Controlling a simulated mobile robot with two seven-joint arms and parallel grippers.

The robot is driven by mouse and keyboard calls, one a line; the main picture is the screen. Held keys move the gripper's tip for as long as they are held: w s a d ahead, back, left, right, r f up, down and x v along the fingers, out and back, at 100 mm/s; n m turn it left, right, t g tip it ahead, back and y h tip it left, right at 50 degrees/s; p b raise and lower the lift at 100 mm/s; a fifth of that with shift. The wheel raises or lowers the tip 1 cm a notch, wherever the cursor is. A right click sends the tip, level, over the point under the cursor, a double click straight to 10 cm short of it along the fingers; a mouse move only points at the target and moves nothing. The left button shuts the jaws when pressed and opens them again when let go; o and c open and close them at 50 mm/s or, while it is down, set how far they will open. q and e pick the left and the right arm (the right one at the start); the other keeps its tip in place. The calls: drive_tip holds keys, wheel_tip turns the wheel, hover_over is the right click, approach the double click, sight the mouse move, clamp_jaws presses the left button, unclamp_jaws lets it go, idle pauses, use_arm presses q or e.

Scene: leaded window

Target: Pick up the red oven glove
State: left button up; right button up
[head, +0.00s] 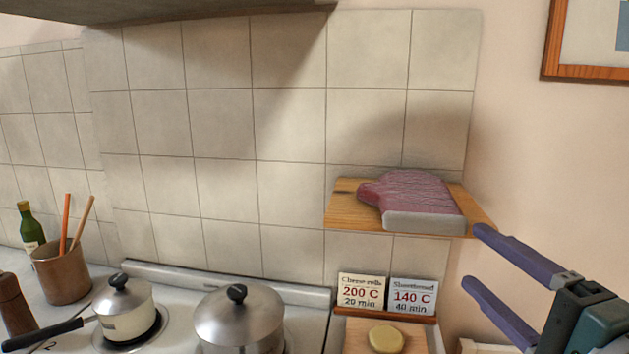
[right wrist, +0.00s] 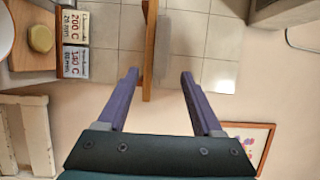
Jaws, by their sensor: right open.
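The red oven glove (head: 420,195) lies flat on a small wooden wall shelf (head: 345,212). Its pale grey cuff faces the front and its thumb points left. My right gripper (head: 474,257) is open and empty, just right of the shelf's front right corner, and apart from the glove. In the right wrist view, the shelf (right wrist: 148,60) shows edge-on, in line with the gap between the open fingers of the right gripper (right wrist: 160,74). The glove's grey cuff (right wrist: 163,45) shows beside it, beyond the fingertips. My left gripper is out of view.
Below the shelf stand two recipe cards (head: 387,293) and a wooden board with a yellow round item (head: 386,338). Two lidded pots (head: 239,318) sit on the stove at left. A framed picture (head: 590,45) hangs at right. Space above the glove is clear.

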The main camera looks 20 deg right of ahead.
sight(432, 228)
drive_tip(key=w, duration=0.3)
drive_tip(key=shift+w+p, duration=0.1)
drive_tip(key=shift+p, duration=0.2)
drive_tip(key=shift+w+d+p, duration=0.15)
drive_tip(key=shift+w+d, duration=0.05)
drive_tip(key=shift+w, duration=1.4)
drive_tip(key=shift+w+d+p, duration=0.15)
drive_tip(key=shift+w, duration=1.4)
drive_tip(key=shift+c, duration=0.4)
clamp_jaws()
